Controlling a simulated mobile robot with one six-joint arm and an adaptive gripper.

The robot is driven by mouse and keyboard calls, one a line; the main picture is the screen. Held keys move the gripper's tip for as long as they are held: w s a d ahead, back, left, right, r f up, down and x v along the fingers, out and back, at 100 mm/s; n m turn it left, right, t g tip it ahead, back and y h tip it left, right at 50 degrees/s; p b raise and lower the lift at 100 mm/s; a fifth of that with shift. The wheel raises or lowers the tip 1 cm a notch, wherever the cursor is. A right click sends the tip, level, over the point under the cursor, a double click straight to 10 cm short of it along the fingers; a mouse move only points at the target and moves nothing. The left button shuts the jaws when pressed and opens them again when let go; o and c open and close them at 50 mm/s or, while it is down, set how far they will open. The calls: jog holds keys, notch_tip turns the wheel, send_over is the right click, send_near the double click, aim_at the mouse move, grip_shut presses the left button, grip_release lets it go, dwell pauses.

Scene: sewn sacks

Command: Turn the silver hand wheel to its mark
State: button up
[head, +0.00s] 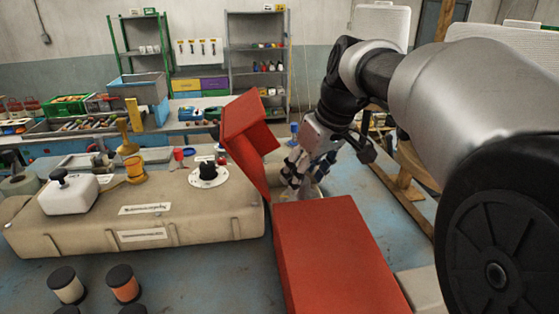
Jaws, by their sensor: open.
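My gripper (302,178) reaches down behind a large red block, with its fingers apart. A pale round part (316,190) shows just below and beside the fingers. It may be the silver hand wheel, but the red block and my gripper hide most of it. I cannot tell whether my fingers touch it, and no mark on it can be made out. A black knob on a white dial (208,178) with small markings sits on the beige bench to the left of my gripper.
The large red block (335,250) stands in front of my gripper, and a tilted red piece (247,140) rises to its left. The beige bench (190,225) holds a white box with a black knob (70,192) and a yellow lever (133,160). Black-capped cylinders (124,285) stand in front.

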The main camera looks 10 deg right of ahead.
jog(key=shift+w+a+f, duration=0.1)
jog(key=shift+f, duration=0.4)
jog(key=shift+c, duration=0.5)
jog(key=c, duration=0.9)
